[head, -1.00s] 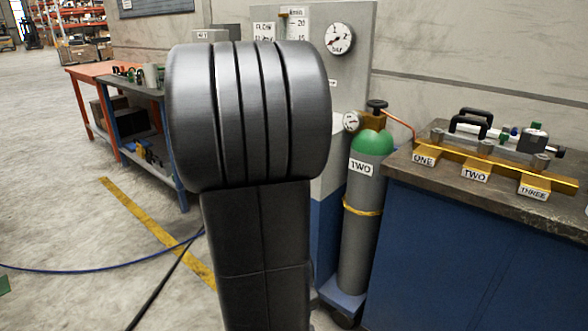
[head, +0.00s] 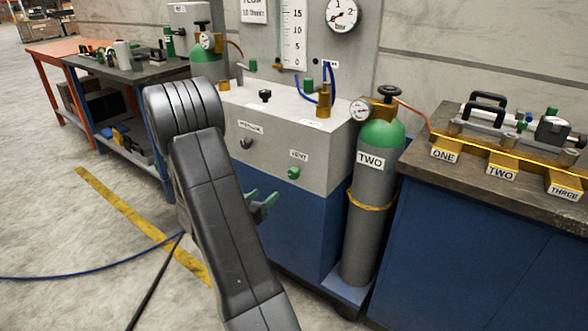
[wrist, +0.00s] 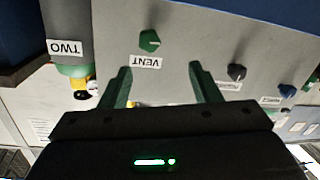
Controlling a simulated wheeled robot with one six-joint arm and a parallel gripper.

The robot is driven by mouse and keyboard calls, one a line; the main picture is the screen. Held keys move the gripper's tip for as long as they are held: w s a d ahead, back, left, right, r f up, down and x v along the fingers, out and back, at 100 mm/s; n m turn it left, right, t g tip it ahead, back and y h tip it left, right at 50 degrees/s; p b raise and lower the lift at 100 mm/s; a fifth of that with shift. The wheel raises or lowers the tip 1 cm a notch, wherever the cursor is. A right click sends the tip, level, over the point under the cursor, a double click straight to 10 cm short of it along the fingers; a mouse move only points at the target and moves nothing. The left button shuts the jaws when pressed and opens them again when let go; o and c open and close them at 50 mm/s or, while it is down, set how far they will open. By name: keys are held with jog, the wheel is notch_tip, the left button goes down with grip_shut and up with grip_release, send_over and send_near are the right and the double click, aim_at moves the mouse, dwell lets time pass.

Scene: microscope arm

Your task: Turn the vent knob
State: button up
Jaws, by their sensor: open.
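The green vent knob (head: 293,172) is on the grey front panel of the console, below a VENT label. In the wrist view, which is upside down, the knob (wrist: 149,40) shows at the upper middle with the VENT label beside it. My gripper (head: 262,196) has green fingers and is in front of the console, left of and a little below the knob in the head view. In the wrist view my gripper (wrist: 161,78) is open and empty. The knob lies beyond the fingertips, between their lines, and looks apart from them.
A dark knob (head: 246,143) sits left of the vent knob on the same panel. A grey cylinder (head: 368,220) marked TWO stands just right of the console. A workbench (head: 470,250) is farther right. Cables lie on the floor at left.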

aim_at(291, 175)
jog(key=w+d, duration=0.2)
jog(key=w, duration=0.1)
jog(key=w+d+h+b, duration=0.1)
jog(key=w+d, duration=0.2)
jog(key=w, duration=0.1)
jog(key=w+d+m+h, duration=0.1)
jog(key=w+d, duration=0.2)
jog(key=w, duration=0.1)
jog(key=shift+d+r+g, duration=0.1)
jog(key=shift+d+g, duration=0.05)
jog(key=shift+g, duration=0.15)
jog(key=shift+c, duration=0.3)
jog(key=shift+b, duration=0.3)
jog(key=c, duration=0.9)
